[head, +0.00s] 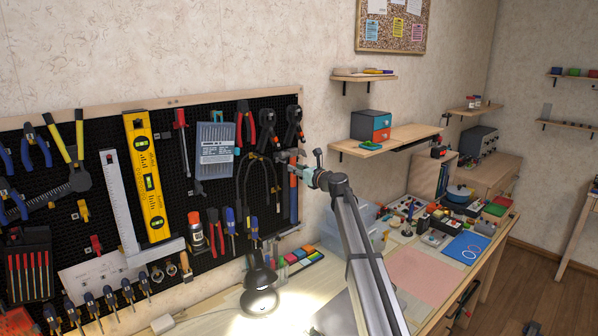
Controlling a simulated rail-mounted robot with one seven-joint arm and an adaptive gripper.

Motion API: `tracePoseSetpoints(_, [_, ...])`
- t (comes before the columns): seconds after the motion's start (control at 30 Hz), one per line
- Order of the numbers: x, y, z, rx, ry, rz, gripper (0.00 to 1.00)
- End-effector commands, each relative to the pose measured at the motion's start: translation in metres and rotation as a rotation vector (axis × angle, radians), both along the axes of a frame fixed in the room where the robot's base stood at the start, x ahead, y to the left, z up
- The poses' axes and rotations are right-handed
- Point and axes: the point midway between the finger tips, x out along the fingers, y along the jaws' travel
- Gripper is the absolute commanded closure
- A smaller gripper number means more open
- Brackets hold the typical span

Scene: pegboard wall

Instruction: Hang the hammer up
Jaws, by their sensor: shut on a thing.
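The hammer (293,187) is upright at the right end of the black pegboard (215,185), with its grey head at the top and its orange-and-dark handle hanging down. My gripper (303,171) reaches it from the right, just below the head, and is shut on it. The fingertips are small and partly merge with the hammer in this view. I cannot tell whether the hammer touches the board or a hook.
Pliers, a yellow level (147,175), a steel square (120,200) and a drill-bit case (215,142) hang left of the hammer. A lit desk lamp (261,280) stands below. A wooden shelf (385,140) juts out to the right. The workbench on the right is cluttered.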

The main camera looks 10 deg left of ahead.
Motion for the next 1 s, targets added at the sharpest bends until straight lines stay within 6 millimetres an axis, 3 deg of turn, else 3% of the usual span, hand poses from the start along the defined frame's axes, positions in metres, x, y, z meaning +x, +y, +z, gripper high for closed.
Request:
tracePoseSetpoints(0.4, [0.012,0.014,-0.005,0.003,0.000,0.000,1.00])
tracePoseSetpoints(1.0, [0.013,0.014,-0.010,0.002,-0.001,0.000,1.00])
